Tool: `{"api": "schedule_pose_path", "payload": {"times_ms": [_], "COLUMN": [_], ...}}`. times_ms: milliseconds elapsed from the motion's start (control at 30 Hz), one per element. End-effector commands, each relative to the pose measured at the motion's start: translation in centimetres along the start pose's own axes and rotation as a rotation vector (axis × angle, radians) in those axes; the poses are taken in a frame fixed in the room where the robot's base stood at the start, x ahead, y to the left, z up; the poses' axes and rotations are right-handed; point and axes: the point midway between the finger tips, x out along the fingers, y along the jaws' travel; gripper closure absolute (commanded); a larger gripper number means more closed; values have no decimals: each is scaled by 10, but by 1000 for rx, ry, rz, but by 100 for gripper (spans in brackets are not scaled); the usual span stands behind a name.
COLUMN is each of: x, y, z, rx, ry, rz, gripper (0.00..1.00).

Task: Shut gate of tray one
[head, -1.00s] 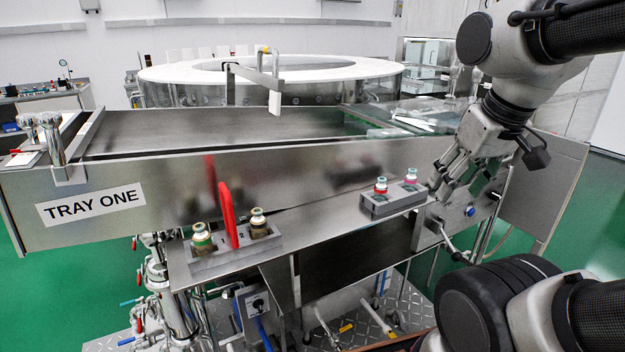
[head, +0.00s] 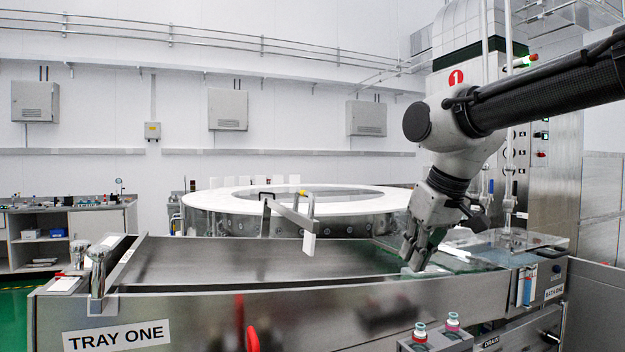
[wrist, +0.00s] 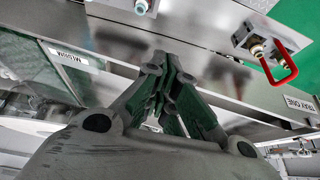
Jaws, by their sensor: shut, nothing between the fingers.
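Tray one (head: 200,310) is a long steel tray across the front of the head view, with a TRAY ONE label (head: 117,336) on its front wall. I cannot tell for sure which part is its gate. A bent metal bar with a white block (head: 309,243) stands over the tray's middle, towards the round machine. In the wrist view the fingers (wrist: 165,85) show in the middle against steel walls.
A round white-topped machine (head: 225,208) stands behind the tray. A red handle (head: 252,338) and small capped vials (head: 420,330) are in front of it. A clear box (head: 510,243) sits at the right end. The tray's left floor is bare.

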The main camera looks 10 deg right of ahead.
Motion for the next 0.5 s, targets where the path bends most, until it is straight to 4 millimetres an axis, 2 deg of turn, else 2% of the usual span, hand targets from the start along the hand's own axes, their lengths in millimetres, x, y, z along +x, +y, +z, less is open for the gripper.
{"api": "schedule_pose_path", "payload": {"times_ms": [33, 100, 200, 233, 300, 400, 467, 500], "x": [-12, -34, -72, -85, -112, -149, -161, -157], "y": [-18, -44, -77, -84, -94, -96, -98, -98], "z": [-40, -92, -158, -173, -201, -222, -226, -224], "rx": [-17, -23, -4, 7, 41, 94, 126, 147], "ry": [39, 99, 189, 216, 273, 338, 353, 341], "rz": [-26, -66, -124, -139, -170, -201, -215, -218], "gripper": [100, 100, 100, 100, 100, 100, 100, 100]}}
